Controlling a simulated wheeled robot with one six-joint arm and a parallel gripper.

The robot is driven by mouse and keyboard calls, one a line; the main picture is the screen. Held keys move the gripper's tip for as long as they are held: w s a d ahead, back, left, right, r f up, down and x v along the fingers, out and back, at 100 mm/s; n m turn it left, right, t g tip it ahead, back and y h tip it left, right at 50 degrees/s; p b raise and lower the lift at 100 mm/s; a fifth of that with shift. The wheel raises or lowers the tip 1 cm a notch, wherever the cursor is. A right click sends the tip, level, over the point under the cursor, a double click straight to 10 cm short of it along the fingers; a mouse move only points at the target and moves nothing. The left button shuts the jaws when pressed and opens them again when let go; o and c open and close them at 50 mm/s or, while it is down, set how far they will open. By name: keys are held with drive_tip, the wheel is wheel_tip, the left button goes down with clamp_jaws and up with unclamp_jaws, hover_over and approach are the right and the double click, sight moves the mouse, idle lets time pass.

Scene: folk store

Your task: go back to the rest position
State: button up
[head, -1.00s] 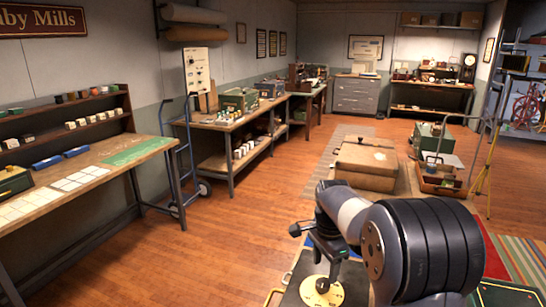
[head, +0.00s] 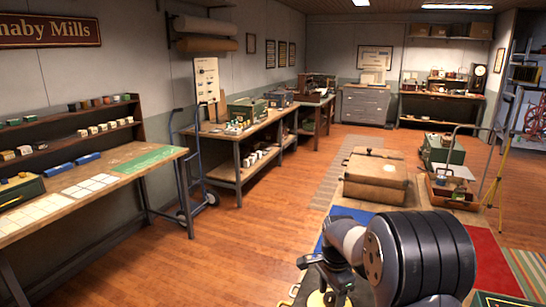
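My arm reaches in from the bottom right in the head view. My gripper (head: 328,290) is at the bottom edge of the picture, pointing down, with its fingertips hidden or cut off. I cannot tell whether it is open or shut. Part of a yellow disc (head: 314,299) shows right beside and below it. I see nothing clearly held.
A brown case (head: 372,180) stands on the floor beyond my arm, with a red crate (head: 452,192) and yellow tripod (head: 494,178) to its right. A workbench (head: 120,178) and blue hand truck (head: 190,165) are at left. The wooden floor (head: 235,250) between is clear.

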wheel_tip(320, 180, up, 11)
wheel_tip(320, 180, down, 11)
drive_tip(key=shift+f, duration=0.1)
drive_tip(key=n, duration=0.8)
drive_tip(key=shift+n, duration=0.3)
drive_tip(key=n, duration=0.4)
drive_tip(key=shift+n, duration=0.3)
drive_tip(key=n, duration=0.4)
drive_tip(key=shift+r+n, duration=0.25)
drive_tip(key=shift+n, duration=0.15)
drive_tip(key=shift+r, duration=1.05)
drive_tip(key=shift+r, duration=0.1)
